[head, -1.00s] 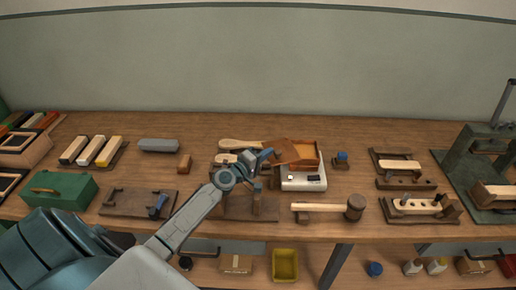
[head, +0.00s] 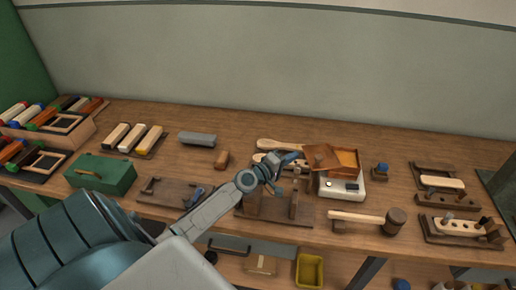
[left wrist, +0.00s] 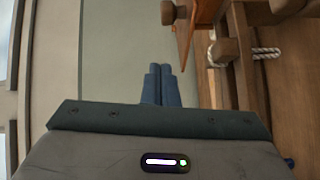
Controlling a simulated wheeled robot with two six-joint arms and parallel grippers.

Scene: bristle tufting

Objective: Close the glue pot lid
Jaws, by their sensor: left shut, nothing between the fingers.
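The glue pot (head: 346,162) is an orange-brown square box on a white base with a small control panel (head: 352,187). Its brown lid (head: 318,152) stands open, tilted out to the left side, with a round knob on it. My left gripper (head: 294,156) is shut and empty, just left of the lid; whether it touches cannot be told. In the left wrist view its blue fingers (left wrist: 161,85) are together, with the lid's knob (left wrist: 172,12) and orange edge beyond them at the top. My right gripper is out of view.
A wooden fixture (head: 270,208) lies below my left gripper, and a pale wooden paddle (head: 280,145) lies behind it. A mallet (head: 393,221) lies in front of the pot, and a small blue-topped item (head: 382,169) stands to its right. A green box (head: 103,174) is at the left.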

